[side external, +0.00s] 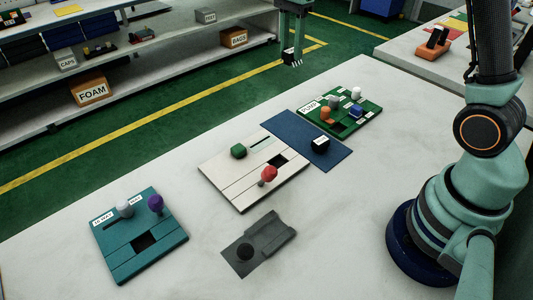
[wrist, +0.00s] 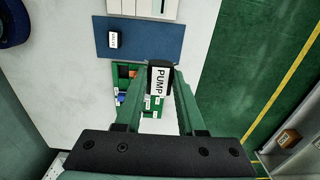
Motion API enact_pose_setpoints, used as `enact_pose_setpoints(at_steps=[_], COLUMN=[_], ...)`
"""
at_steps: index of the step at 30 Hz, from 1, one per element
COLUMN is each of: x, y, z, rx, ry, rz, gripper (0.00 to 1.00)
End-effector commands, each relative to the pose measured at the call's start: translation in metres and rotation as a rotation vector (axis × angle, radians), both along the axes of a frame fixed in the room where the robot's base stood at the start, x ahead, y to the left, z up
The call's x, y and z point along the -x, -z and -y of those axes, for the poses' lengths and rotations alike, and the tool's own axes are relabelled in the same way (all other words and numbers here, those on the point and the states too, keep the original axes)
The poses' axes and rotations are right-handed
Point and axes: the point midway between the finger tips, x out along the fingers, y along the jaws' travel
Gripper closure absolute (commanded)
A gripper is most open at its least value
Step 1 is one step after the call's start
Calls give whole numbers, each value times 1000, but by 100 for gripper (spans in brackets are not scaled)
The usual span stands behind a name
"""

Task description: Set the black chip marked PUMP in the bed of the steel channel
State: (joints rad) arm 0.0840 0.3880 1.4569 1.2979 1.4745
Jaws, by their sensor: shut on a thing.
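The black chip marked PUMP (wrist: 158,66) is between my gripper's fingertips (wrist: 160,75) in the wrist view, its white label facing the camera. In the side view my gripper (side external: 291,57) is shut on the chip and held up at the back, beyond the table's far edge in the picture. A dark grey metal piece (side external: 278,229) lies at the front middle of the table, with a dark round knob on it. It may be the steel channel, but its bed is hard to make out. It is out of the wrist view, well away from my gripper.
A blue mat (side external: 286,126) carries another labelled black chip (side external: 320,142). A green board (side external: 371,107) with coloured parts stands beyond it. A pale slatted board (side external: 222,171) and a teal board (side external: 117,253) lie nearer. Bare table surrounds the grey piece.

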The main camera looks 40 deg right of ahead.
Motion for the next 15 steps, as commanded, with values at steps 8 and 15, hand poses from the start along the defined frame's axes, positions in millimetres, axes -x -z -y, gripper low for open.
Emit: enact_pose_setpoints(at_steps=[8, 15], x=[-1, 12], y=[-43, -52], z=[0, -43], rx=[1, 0], ry=[0, -5], rz=[7, 3], gripper=[100, 100])
